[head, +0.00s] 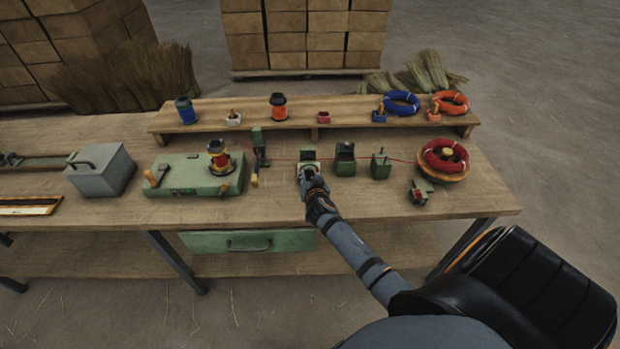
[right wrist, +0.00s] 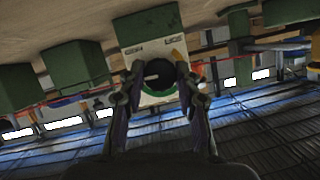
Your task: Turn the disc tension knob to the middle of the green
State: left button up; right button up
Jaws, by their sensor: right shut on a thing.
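The disc tension unit (head: 308,155) is a small green block near the middle of the bench, with a red line running past it. In the right wrist view its pale dial plate (right wrist: 140,52) faces me. The dark round tension knob (right wrist: 158,76) sits at the plate's middle, with a short pale mark toward its left. A green arc (right wrist: 160,98) curves below the knob, and a yellow-orange piece shows at its upper right. My right gripper (head: 310,182) is at the front of the unit; its two fingers (right wrist: 160,84) are closed on the knob's sides. My left gripper is out of view.
Left of the unit stand an upright green guide (head: 258,155) and a green winder base (head: 190,176). Right of it are green blocks (head: 345,158) and a red coil (head: 445,154) on a wooden disc. A raised shelf (head: 345,112) runs behind. The bench front is mostly clear.

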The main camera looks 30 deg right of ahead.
jog(key=n+h+b, duration=0.1)
jog(key=n+g, duration=0.1)
jog(key=shift+w+a+f+n+h+b, duration=0.1)
jog(key=shift+a+f+n+h+b, duration=0.05)
jog(key=shift+n+h+b, duration=0.25)
jog(key=n+g+h+b, duration=0.1)
jog(key=n+h+b, duration=0.1)
jog(key=n+b, duration=0.1)
jog(key=shift+a+f, duration=0.1)
jog(key=n+h+b, duration=0.1)
jog(key=n+b, duration=0.1)
jog(key=n+h+b, duration=0.1)
jog(key=n+b, duration=0.1)
jog(key=shift+w+a+f+g, duration=0.1)
jog(key=shift+f+g, duration=0.05)
jog(key=shift+g, duration=0.15)
jog(key=shift+n+h+b, duration=1)
jog(key=shift+n+b, duration=0.8)
jog(key=shift+b, duration=0.05)
jog(key=o, duration=1.2)
jog(key=shift+c, duration=0.2)
